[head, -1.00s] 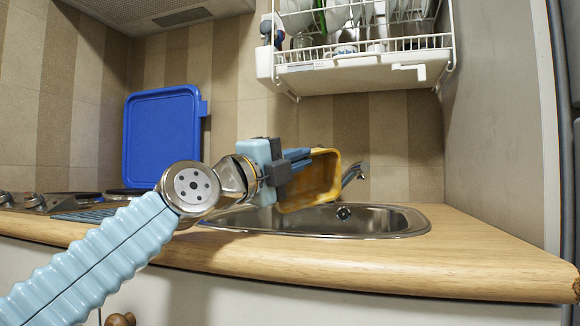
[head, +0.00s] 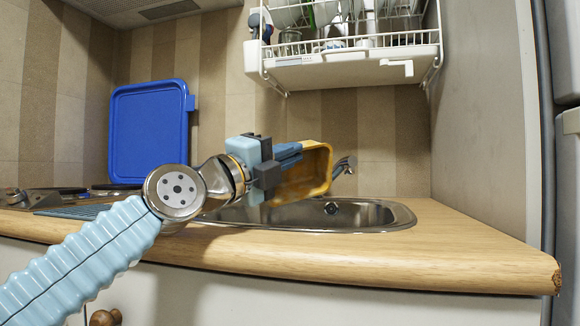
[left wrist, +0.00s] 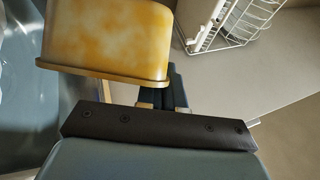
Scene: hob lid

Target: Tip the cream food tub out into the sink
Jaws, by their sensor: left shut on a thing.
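The cream food tub (head: 312,172) shows yellow-orange in the head view, tipped on its side above the sink. Its open side faces right. My left gripper (head: 288,155) is shut on the tub and holds it over the basin. In the left wrist view the tub (left wrist: 105,38) fills the upper left, beyond the fingers (left wrist: 165,92). The steel sink (head: 375,215) lies below, partly hidden by the tub and my arm. It also shows at the left edge of the left wrist view (left wrist: 18,100). I cannot see the tub's contents clearly. My right gripper is not in view.
A blue lid (head: 150,130) stands against the wall at left, behind the hob (head: 30,197). A tap (head: 344,164) rises just right of the tub. A white dish rack (head: 350,65) hangs above. The wooden counter (head: 460,245) is clear at right.

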